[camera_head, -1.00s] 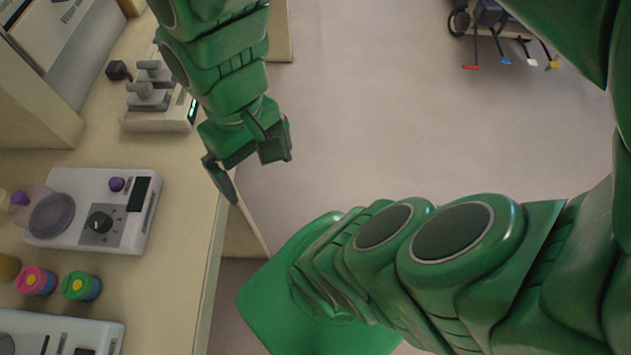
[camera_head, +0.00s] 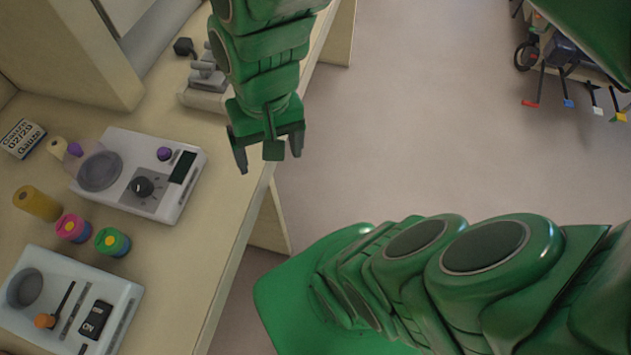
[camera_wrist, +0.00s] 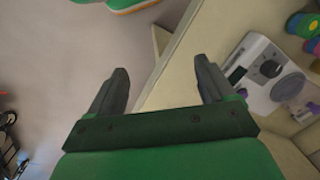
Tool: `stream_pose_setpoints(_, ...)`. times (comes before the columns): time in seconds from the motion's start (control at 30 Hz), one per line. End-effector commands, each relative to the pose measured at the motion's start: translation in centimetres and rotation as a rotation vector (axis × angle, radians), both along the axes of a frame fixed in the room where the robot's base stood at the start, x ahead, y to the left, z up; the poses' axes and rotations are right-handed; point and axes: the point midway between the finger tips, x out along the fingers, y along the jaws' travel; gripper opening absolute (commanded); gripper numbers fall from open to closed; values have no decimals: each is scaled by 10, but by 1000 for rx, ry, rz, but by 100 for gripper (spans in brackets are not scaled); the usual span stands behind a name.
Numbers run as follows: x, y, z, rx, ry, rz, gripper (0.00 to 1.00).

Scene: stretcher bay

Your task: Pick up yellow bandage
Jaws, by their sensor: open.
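A mustard-yellow roll (camera_head: 37,203), which looks like the yellow bandage, lies on the counter (camera_head: 215,255) at the left in the head view. A pink-and-blue roll (camera_head: 73,228) and a green-and-blue roll (camera_head: 112,241), both with yellow centres, are to its right. My gripper (camera_head: 268,158) is open and empty, by the counter's edge, well to the right of the yellow roll. In the wrist view my gripper (camera_wrist: 161,66) shows two spread fingers with nothing between them. Coloured rolls (camera_wrist: 302,24) are at the top right there; I cannot pick out the yellow one.
A white device with a dial (camera_head: 142,188) stands between the rolls and my gripper. A white switch box (camera_head: 68,300) is in front of the rolls. The floor (camera_head: 400,130) is open, with a wheeled stretcher (camera_head: 565,60) far right.

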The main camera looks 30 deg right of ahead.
Motion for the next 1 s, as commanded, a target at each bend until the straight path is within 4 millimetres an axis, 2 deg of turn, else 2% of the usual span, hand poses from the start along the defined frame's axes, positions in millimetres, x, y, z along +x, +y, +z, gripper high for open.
stream_pose_setpoints(0.03, 15, 13, -1, 16, -38, -42, 82)
stream_pose_setpoints(0.2, 59, 75, -6, 144, -122, -204, 82)
stream_pose_setpoints(0.4, 97, 149, -7, 315, -164, -422, 82)
stream_pose_setpoints(0.7, 135, 249, -6, 572, -136, -794, 82)
stream_pose_setpoints(1.0, 155, 330, -10, 802, -31, -1197, 82)
